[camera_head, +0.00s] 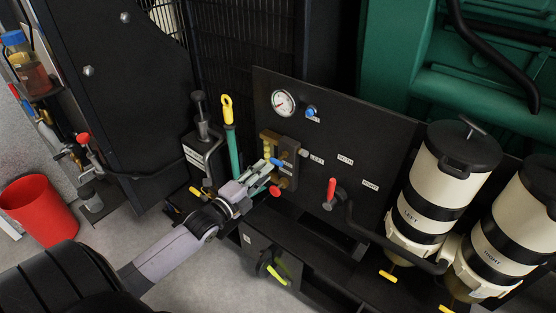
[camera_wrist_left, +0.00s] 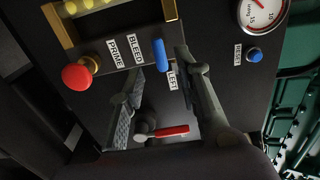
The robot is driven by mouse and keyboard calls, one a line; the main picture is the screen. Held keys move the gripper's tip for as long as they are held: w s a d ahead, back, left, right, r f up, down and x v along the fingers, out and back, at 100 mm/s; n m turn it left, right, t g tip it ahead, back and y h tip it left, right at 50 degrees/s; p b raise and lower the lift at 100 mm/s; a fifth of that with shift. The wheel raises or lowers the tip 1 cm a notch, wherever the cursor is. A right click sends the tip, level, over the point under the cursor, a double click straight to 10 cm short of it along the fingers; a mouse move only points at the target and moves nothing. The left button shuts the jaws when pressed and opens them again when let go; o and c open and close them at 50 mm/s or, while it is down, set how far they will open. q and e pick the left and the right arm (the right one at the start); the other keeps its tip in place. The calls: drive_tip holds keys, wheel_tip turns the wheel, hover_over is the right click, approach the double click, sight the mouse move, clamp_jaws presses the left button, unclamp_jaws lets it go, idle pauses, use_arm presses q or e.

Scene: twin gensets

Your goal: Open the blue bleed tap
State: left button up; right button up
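The blue bleed tap is a short blue handle on the black panel. In the left wrist view the tap (camera_wrist_left: 160,54) sits beside the BLEED label (camera_wrist_left: 136,50), just beyond and between my fingertips. In the head view the tap (camera_head: 277,162) shows small near the gripper's tip. My left gripper (camera_head: 266,172) is open in front of the panel, with its two fingers apart in the left wrist view (camera_wrist_left: 158,72). I see no clear contact with the tap. My right gripper is not in view.
A red prime knob (camera_wrist_left: 81,77) is close to the left finger. A red-handled lever (camera_head: 331,190) stands to the right. A gauge (camera_head: 283,103) and blue reset button (camera_head: 310,112) are above. White-and-black filter canisters (camera_head: 447,185) stand at right, a red bin (camera_head: 38,208) at left.

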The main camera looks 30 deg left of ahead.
sight(278, 160)
use_arm(q)
drive_tip(key=w, duration=0.7)
drive_tip(key=shift+w+d, duration=0.2)
drive_tip(key=shift+d, duration=0.1)
clamp_jaws()
